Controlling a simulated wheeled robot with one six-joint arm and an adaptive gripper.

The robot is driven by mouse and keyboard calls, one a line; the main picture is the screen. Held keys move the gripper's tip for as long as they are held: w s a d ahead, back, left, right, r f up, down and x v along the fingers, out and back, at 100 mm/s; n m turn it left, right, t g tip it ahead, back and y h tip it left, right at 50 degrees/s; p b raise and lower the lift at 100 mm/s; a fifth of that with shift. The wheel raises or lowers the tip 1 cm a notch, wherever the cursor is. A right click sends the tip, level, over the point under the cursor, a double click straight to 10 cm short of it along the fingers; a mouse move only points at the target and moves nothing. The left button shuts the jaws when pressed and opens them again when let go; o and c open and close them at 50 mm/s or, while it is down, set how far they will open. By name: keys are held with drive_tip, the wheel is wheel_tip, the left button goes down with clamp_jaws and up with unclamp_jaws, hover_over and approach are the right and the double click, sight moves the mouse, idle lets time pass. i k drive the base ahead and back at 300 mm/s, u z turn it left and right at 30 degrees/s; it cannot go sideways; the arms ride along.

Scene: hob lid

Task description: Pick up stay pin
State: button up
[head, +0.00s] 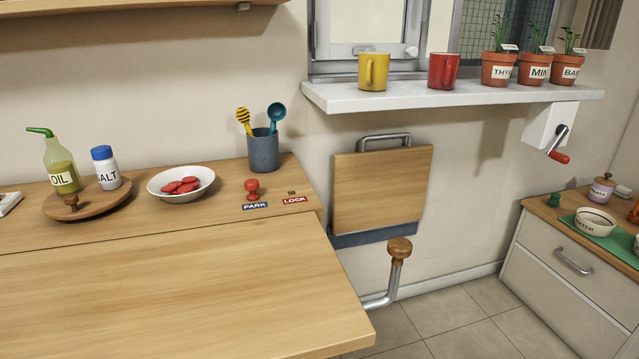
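A red pin with a rounded head (252,187), which looks like the stay pin, stands upright on the wooden counter just behind the blue PARK label (255,206). Its lower end is hidden, so I cannot tell how deep it sits. To its right is the red LOCK label (295,200), with a small dark spot behind it, perhaps a hole. A large wooden panel (170,295), perhaps the hob lid, lies flat in front of the pin. My gripper is not in view.
Left of the pin are a white bowl with red pieces (181,196) and a round wooden tray (60,210) carrying oil and salt bottles. A blue-grey utensil pot (263,152) stands close behind. A metal lever with a wooden knob (399,249) rises beyond the panel's right edge.

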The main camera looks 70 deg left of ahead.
sight(252, 185)
drive_tip(key=u, duration=0.05)
drive_tip(key=i, duration=1.1)
drive_tip(key=u, duration=3.6)
